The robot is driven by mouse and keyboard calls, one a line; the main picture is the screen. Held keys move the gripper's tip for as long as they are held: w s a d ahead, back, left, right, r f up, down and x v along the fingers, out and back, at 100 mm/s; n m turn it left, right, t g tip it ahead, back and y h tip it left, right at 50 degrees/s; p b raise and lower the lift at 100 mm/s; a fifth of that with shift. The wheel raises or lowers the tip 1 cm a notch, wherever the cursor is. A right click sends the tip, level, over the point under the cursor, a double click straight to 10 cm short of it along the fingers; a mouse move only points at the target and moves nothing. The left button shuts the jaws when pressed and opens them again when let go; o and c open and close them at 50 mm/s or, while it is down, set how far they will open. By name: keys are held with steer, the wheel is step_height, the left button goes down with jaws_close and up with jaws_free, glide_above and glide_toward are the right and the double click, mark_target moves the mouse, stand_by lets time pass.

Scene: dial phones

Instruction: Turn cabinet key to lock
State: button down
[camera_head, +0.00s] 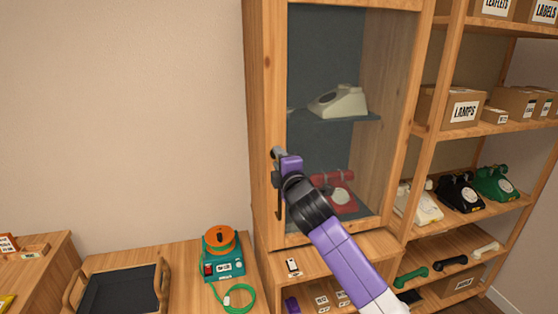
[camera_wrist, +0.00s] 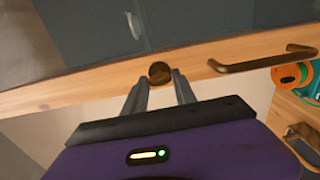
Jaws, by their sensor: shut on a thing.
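The cabinet (camera_head: 265,90) is tall and wooden with a glass-panelled door, which looks closed. In the wrist view a round, dark brass key head (camera_wrist: 160,72) sits at the wooden door frame (camera_wrist: 100,85). My gripper (camera_wrist: 159,80) has its two grey fingers on either side of the key head and is shut on it. In the head view my gripper (camera_head: 276,157) is at the door's left edge, and the key is hidden there. How far the key is turned cannot be told.
A brass door handle (camera_wrist: 265,60) is close to the right of the key in the wrist view. A cream phone (camera_head: 340,101) and a red phone (camera_head: 338,195) stand behind the glass. A teal device (camera_head: 223,260) and a dark tray (camera_head: 122,291) are on the lower-left table.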

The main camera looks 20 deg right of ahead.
steer(key=c, duration=1)
jaws_free()
steer(key=s+b, duration=0.1)
steer(key=s, duration=0.6)
steer(key=shift+s, duration=0.4)
